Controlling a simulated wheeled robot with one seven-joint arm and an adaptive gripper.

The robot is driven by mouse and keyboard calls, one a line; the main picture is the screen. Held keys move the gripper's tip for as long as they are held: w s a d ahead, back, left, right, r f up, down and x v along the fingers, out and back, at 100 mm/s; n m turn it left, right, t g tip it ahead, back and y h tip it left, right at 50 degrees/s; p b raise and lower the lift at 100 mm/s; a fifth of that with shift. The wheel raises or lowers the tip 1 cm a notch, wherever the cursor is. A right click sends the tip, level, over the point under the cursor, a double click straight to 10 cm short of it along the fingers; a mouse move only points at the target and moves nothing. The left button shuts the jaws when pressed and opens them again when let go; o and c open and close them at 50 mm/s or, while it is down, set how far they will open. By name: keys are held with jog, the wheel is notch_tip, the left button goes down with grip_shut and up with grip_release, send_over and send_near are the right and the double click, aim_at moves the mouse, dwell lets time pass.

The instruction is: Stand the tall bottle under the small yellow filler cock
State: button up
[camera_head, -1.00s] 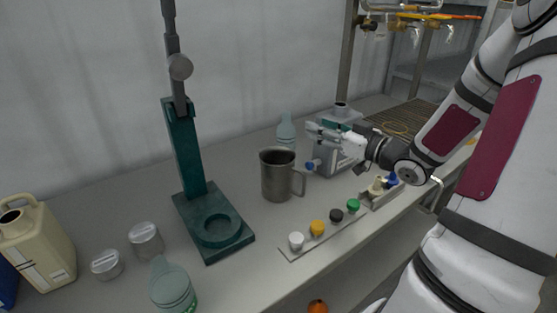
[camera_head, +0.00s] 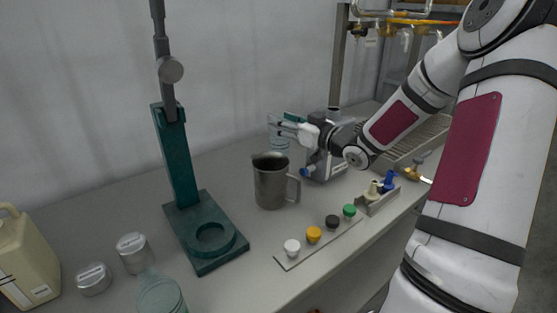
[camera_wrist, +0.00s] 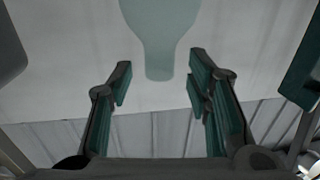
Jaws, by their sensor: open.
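A pale blue-green bottle (camera_head: 280,143), taken as the tall bottle, stands upright behind the metal jug, partly hidden by it and by my gripper. My gripper (camera_head: 279,124) is open beside its upper part. In the wrist view the bottle (camera_wrist: 160,30) lies beyond the fingertips, its narrow neck end toward the gap; the gripper (camera_wrist: 160,72) is open and nothing is clamped. A small brass-yellow cock (camera_head: 412,173) is at the right by a slatted grate; I cannot tell whether it is the filler cock. More taps hang from pipes (camera_head: 400,18) at upper right.
The metal jug (camera_head: 270,182) stands just in front of the bottle. A grey machine (camera_head: 325,160) is right of it. A strip of coloured caps (camera_head: 314,236) lies along the front edge. A green stand (camera_head: 200,225), jars and a beige canister (camera_head: 24,262) are left.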

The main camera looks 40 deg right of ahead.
jog(key=shift+w+a, duration=0.15)
jog(key=shift+w, duration=0.85)
grip_shut()
jog(key=shift+r, duration=0.1)
